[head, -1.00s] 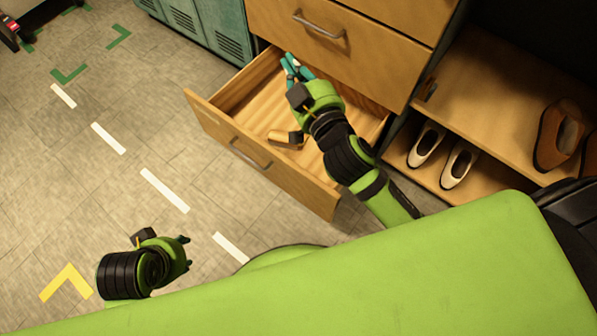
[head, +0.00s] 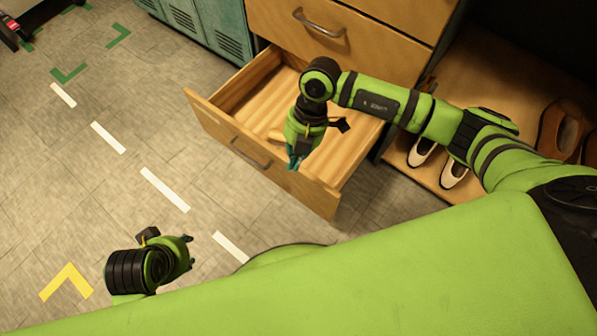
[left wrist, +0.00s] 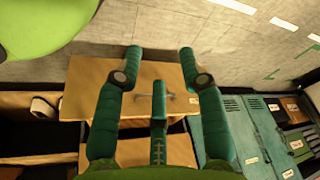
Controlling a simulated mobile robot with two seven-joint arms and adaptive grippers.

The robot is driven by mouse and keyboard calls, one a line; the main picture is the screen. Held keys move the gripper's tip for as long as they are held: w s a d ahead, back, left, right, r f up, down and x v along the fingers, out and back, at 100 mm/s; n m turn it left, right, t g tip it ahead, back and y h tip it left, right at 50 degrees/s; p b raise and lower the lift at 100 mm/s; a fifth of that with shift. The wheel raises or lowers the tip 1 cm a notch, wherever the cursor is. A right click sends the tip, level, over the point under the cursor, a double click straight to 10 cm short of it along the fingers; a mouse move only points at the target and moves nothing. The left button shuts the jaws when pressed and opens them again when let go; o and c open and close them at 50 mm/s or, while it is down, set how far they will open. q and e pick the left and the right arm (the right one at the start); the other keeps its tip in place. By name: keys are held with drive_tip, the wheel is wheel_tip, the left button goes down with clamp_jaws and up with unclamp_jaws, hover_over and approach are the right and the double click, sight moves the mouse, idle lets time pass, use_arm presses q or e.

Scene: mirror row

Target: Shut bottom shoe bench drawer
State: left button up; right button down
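The bottom drawer (head: 210,115) of the wooden shoe bench is pulled well out in the head view, with a metal handle (head: 250,153) on its front. My right gripper (head: 295,161) points down over the drawer near its front panel; whether it touches cannot be told. Its teal fingers look close together, but their opening is unclear. My left gripper (head: 190,252) is low at the left, apart from the drawer. In the left wrist view its fingers (left wrist: 161,60) are spread and empty, facing the drawer front (left wrist: 80,100).
The closed drawer (head: 370,50) is above the open one. Shelves at right hold white shoes (head: 455,170) and brown shoes (head: 560,130). Teal lockers (head: 190,25) stand at the back. The floor left of the drawer is clear, with painted marks.

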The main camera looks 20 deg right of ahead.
use_arm(q)
drive_tip(key=w+d+r+t+h+b, duration=0.2)
drive_tip(key=w+d+r+t, duration=0.1)
drive_tip(key=w+r+t, duration=0.3)
drive_tip(key=w+d+r+m+t+h+b, duration=0.1)
drive_tip(key=w+d+r+t, duration=0.3)
drive_tip(key=r, duration=0.6)
drive_tip(key=shift+w+d+r+m+t+h+b, duration=0.4)
drive_tip(key=shift+w+t+b, duration=0.3)
drive_tip(key=shift+w+t, duration=0.85)
use_arm(e)
wheel_tip(320, 180, down, 10)
drive_tip(key=d, duration=0.1)
drive_tip(key=shift+w+r, duration=0.25)
use_arm(q)
drive_tip(key=shift+w+a+g, duration=0.15)
drive_tip(key=shift+w+g, duration=0.2)
use_arm(e)
drive_tip(key=shift+d, duration=0.1)
